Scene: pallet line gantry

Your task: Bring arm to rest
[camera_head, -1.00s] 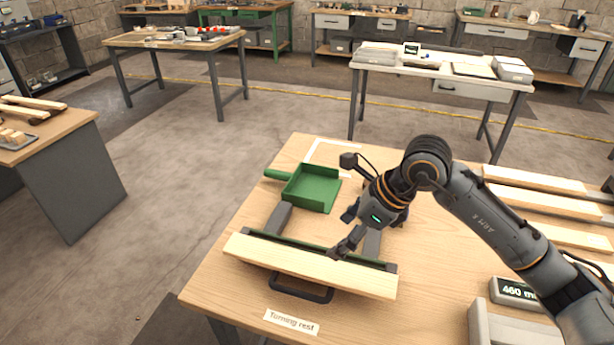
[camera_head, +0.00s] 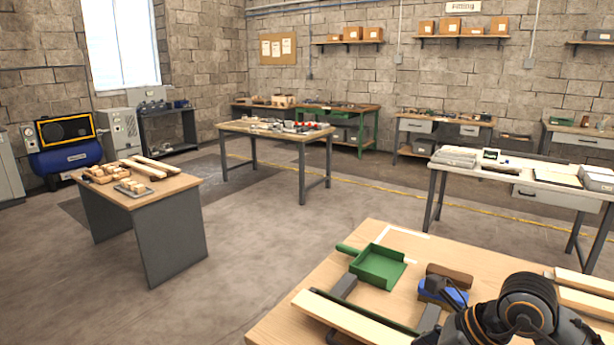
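Part of my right arm (camera_head: 523,302) shows at the lower right corner, over the wooden table (camera_head: 300,318). Its fingers are not in view, so I cannot see whether they hold anything. My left arm and gripper are not in view. The turning rest, with dark grey arms (camera_head: 343,288) and a pale wooden strip (camera_head: 345,318) along it, is cut off by the bottom edge. A green dustpan (camera_head: 378,267) lies behind it. A blue and brown tool (camera_head: 442,288) sits to the right of the dustpan.
Pale boards (camera_head: 588,280) lie at the table's right. A side table (camera_head: 150,205) with wooden pieces stands at left. Two workbenches stand beyond, one with tools (camera_head: 275,130) and one white-topped (camera_head: 520,172). The concrete floor (camera_head: 270,235) between them is clear.

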